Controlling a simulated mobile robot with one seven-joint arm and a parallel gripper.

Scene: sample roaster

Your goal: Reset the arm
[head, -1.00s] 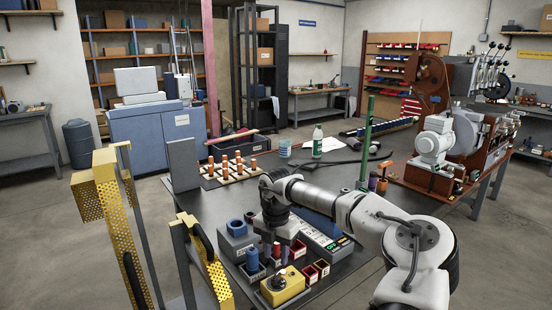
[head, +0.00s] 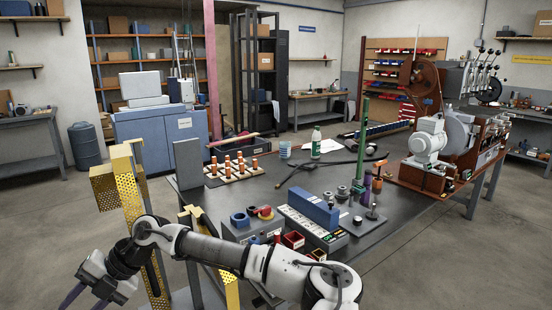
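My arm stretches across the bottom of the head view from right to left. My gripper (head: 84,302) is at the lower left, off the table's left side and in front of the yellow perforated guard. It points downward. Its two dark fingers stand apart, with nothing seen between them, so it looks open. The very fingertips are at or past the bottom edge of the picture.
The dark workbench (head: 365,240) holds a blue block (head: 315,209) on a grey base, a rack of orange-topped vials (head: 236,168), a green-capped bottle (head: 316,142) and the roaster machine (head: 432,140). Yellow perforated guards (head: 131,196) stand close beside my arm. Floor at left is clear.

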